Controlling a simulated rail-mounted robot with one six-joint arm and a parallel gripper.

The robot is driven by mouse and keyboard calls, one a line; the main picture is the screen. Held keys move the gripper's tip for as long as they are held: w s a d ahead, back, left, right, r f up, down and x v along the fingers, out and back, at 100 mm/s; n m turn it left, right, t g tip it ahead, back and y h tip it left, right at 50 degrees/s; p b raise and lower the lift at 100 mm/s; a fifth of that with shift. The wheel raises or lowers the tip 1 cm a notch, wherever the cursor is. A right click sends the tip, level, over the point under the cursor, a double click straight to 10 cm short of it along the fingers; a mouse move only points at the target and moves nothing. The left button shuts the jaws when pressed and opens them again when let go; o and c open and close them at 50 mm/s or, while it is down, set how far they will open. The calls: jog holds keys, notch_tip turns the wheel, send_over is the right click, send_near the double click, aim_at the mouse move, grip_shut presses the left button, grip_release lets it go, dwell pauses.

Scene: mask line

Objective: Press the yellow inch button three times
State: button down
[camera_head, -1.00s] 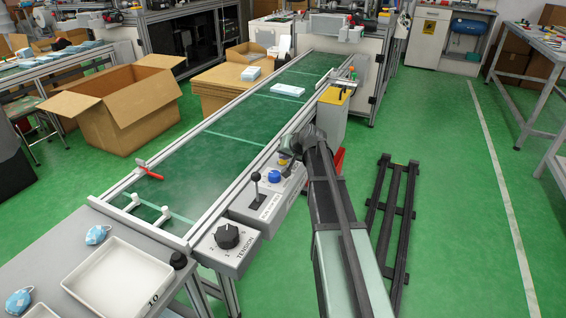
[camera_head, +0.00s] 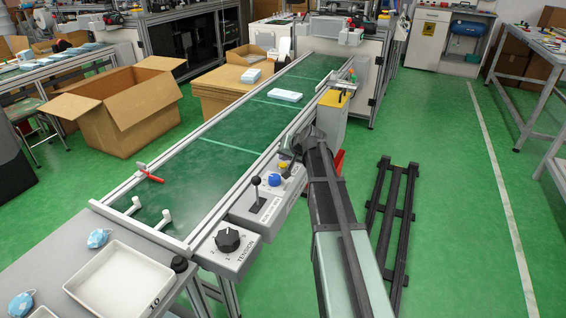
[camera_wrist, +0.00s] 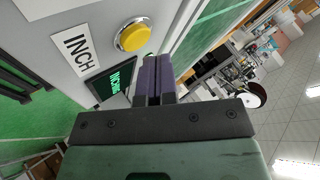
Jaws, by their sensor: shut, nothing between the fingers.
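The yellow inch button (camera_wrist: 133,36) is a round dome in a metal ring, beside a white label (camera_wrist: 76,54) reading INCH. A small dark display (camera_wrist: 113,80) below it shows green lettering that appears to read INCHING. In the head view the yellow button (camera_head: 284,164) shows on the control box beside the conveyor. My gripper (camera_wrist: 151,58) is shut and empty, its fingertips just below and right of the button in the wrist view, apart from it. In the head view my gripper is mostly hidden by my arm.
A blue button (camera_head: 272,180), a black-knobbed lever (camera_head: 256,192) and a TENSION dial (camera_head: 227,239) sit along the same side. The green conveyor belt (camera_head: 190,170) carries a white mask pack (camera_head: 286,95). A yellow-topped grey box (camera_head: 333,110) stands beyond my arm.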

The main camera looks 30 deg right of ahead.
aim_at(285, 164)
jog(key=shift+r, duration=0.15)
notch_tip(285, 164, up, 5)
jog(key=p, duration=0.5)
dwell(0.8)
